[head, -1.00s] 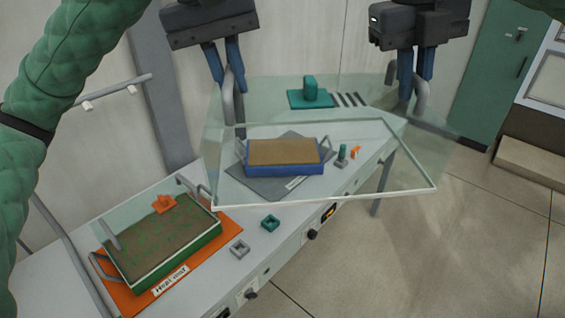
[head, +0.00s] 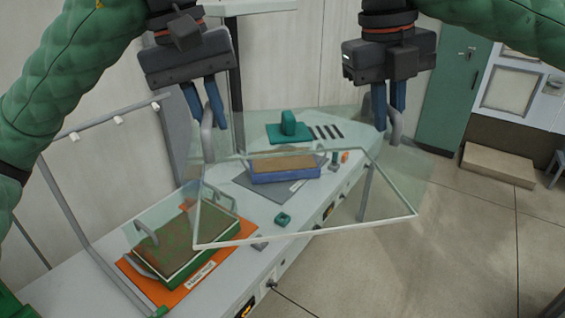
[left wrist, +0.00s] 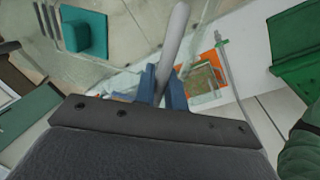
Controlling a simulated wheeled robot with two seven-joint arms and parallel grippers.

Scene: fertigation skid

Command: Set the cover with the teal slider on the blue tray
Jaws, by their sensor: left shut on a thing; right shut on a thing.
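A clear cover (head: 300,225) with a teal slider (head: 289,126) and dark slots on top hangs in the air, slightly tilted. The slider also shows in the left wrist view (left wrist: 84,32). My left gripper (head: 214,108) is shut on the cover's left grey handle (head: 207,140). My right gripper (head: 387,112) is shut on its right grey handle (head: 396,128). The blue tray (head: 287,177), with brown fill, stands on a grey mat (head: 262,194) on the bench, seen through the cover. The gap between cover and tray is hard to judge.
A green tray (head: 205,258) with a clear cover stands on an orange mat (head: 165,290) at the bench's near left. A small teal block (head: 283,219) lies between the trays. Small teal and orange pieces (head: 345,156) stand right of the blue tray.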

